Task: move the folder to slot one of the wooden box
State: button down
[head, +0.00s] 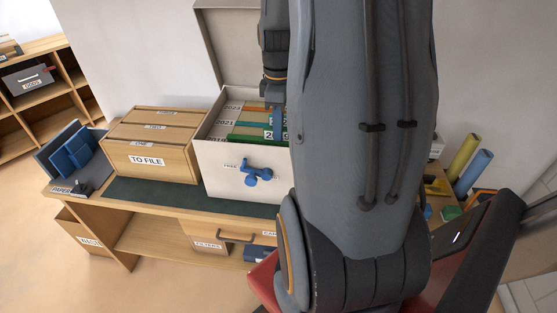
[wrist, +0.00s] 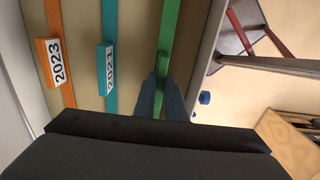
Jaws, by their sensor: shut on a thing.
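The green folder (head: 243,137) stands in the pale file box (head: 215,165), nearest its front wall. In the wrist view the green folder (wrist: 171,30) runs beside the box wall. My gripper (head: 279,131) reaches down into the file box. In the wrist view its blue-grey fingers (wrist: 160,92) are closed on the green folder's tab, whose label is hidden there. The wooden box (head: 148,161), marked TO FILE, stands left of the file box. Its top has slots marked ONE (head: 143,143), TWO (head: 155,127) and one farther back. My arm hides the file box's right part.
An orange folder (wrist: 53,72) marked 2023 and a teal folder (wrist: 107,67) marked 2021 stand behind the green one. A blue-grey paper holder (head: 62,168) stands at the desk's left end.

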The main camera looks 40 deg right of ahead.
jog(key=shift+r+p, duration=3.3)
jog(key=shift+r, duration=0.55)
notch_tip(320, 180, up, 8)
jog(key=shift+f+p, duration=0.15)
jog(key=shift+p, duration=0.2)
